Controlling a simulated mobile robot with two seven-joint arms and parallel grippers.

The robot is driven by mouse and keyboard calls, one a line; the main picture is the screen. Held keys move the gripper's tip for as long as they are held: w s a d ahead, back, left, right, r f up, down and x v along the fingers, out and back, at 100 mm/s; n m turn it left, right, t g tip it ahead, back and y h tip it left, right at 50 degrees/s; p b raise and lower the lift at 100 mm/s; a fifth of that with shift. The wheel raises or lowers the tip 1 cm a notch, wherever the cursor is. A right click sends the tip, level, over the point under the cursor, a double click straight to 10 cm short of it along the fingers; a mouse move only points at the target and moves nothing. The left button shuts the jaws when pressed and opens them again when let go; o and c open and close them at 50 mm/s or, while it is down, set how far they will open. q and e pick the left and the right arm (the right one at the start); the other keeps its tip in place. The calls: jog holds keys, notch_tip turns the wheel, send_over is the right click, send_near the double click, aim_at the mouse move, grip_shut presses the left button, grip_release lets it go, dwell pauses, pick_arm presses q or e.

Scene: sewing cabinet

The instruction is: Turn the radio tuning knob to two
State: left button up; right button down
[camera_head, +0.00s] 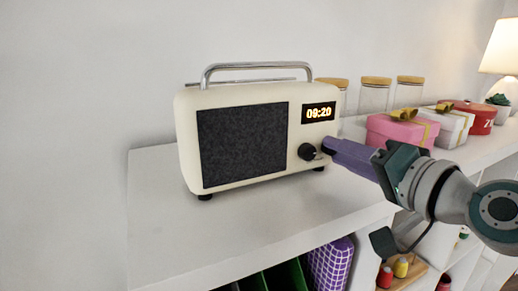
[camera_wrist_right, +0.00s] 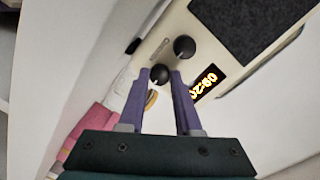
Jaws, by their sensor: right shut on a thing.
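The cream radio (camera_head: 240,145) stands upright on the white cabinet top, with a dark speaker panel, a lit clock display and a metal handle. Its front has two black knobs. The left knob (camera_head: 307,151) shows free in the head view and also in the right wrist view (camera_wrist_right: 184,46). The right knob (camera_wrist_right: 159,74) is between the purple fingertips of my right gripper (camera_wrist_right: 159,76), which is shut on it. In the head view my right gripper (camera_head: 326,146) reaches in from the right and hides that knob. I cannot tell which knob is for tuning. My left gripper is not in view.
The white cabinet top (camera_head: 150,195) is clear left of the radio. Jars with wooden lids (camera_head: 374,96), a pink gift box (camera_head: 400,130) and a white one (camera_head: 448,125) stand to the right, behind my right arm. A lit lamp (camera_head: 502,48) is at far right.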

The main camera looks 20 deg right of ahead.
jog(key=c, duration=0.6)
grip_release()
jog(key=s+b, duration=0.3)
jog(key=s, duration=0.7)
jog(key=shift+d+r, duration=0.4)
jog(key=shift+w, duration=0.1)
